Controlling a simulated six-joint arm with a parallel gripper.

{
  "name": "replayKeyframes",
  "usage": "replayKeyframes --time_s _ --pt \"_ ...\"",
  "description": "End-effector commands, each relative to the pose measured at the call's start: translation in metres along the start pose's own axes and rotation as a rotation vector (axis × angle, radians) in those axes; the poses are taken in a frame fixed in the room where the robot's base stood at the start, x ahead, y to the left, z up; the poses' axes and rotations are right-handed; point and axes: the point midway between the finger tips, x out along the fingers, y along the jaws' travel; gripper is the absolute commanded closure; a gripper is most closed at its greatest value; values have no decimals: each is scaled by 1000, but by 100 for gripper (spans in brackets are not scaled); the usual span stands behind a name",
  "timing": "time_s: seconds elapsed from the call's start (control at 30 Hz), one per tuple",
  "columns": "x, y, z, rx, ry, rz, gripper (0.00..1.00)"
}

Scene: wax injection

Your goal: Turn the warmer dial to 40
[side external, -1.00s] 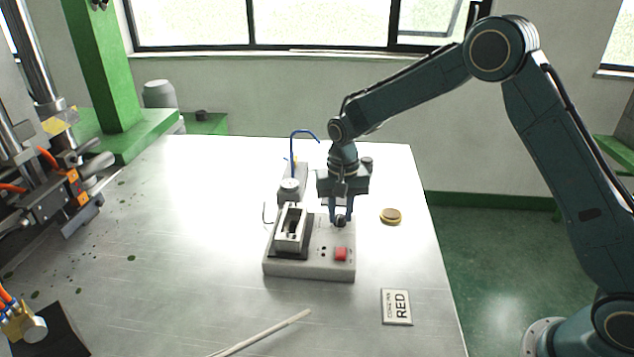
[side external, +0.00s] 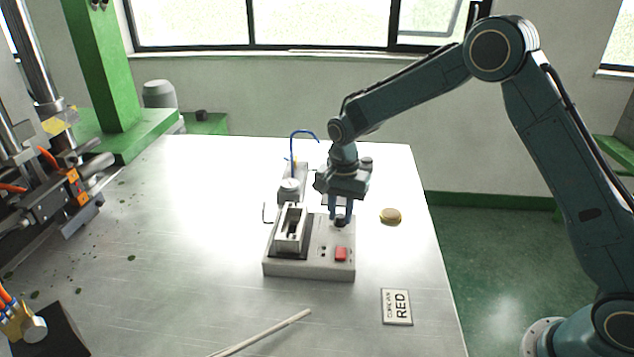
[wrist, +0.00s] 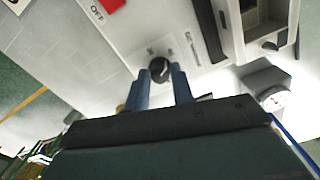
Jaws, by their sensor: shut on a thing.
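The warmer (side external: 310,268) is a grey box on the metal table, with a red switch (side external: 341,254) on its front right. The switch also shows in the wrist view (wrist: 111,5) beside the word OFF. The black warmer dial (wrist: 160,69) sits on the warmer's top panel. My gripper (side external: 341,217) points down over the panel, right of the metal well. In the wrist view its two blue fingers (wrist: 161,82) are shut on the dial, one on each side. The scale marks around the dial are too blurred to read.
A metal well (side external: 290,228) rises on the warmer's left half. A round gold tin (side external: 390,216) stands to the right. A card reading RED (side external: 397,307) and a pale stick (side external: 262,333) lie in front. The table's right front is mostly clear.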

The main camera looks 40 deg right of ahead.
Motion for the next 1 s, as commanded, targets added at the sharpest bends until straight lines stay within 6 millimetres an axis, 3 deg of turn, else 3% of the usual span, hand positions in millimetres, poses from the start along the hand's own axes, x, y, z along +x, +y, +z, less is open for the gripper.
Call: replayKeyframes --time_s 0.17,0.2,0.3,0.73,1.0 --pt "-1 0 0 0 1 -2 99" --pt "-1 0 0 -1 1 -2 68" --pt "-1 0 0 -1 1 -1 54" --pt "-5 0 0 -1 1 -1 54" --pt "-31 0 0 -1 2 -3 54"
